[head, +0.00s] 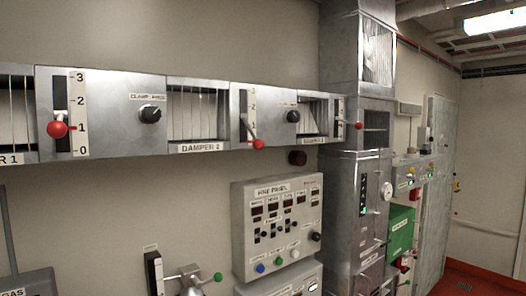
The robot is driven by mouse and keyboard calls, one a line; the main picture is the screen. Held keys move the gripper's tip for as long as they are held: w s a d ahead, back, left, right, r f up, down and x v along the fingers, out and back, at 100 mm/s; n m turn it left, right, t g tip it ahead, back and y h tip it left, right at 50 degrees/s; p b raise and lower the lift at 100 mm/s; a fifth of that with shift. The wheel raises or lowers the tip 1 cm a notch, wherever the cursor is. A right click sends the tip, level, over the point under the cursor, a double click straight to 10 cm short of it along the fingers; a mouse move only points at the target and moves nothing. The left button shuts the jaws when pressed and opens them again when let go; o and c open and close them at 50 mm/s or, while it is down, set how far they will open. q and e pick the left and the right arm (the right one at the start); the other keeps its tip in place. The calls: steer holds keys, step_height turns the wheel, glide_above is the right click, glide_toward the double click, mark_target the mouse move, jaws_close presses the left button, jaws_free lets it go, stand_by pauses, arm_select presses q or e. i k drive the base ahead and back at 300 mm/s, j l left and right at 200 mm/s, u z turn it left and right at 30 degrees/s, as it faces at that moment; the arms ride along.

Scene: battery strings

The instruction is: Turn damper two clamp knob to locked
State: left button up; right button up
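The DAMPER 2 label (199,147) sits under a window with vertical wires on the long metal duct. A black clamp knob (292,117) is on the panel right of that window, beyond a slotted scale with a red-ball lever (258,144) pulled low. Another black clamp knob (150,114), under a small label, is left of the window. The frame does not settle which knob belongs to damper two. The knobs' lock marks are too small to read. Neither of my grippers is in view.
A red-ball lever (57,128) stands near 1 on the left scale. Below the duct are a grey fire panel (277,222) and a green-ball lever (218,277). A metal column (345,200) rises at the right. The wall beneath the duct's left part is bare.

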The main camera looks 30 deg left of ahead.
mark_target(151, 114)
steer(key=u, duration=1.5)
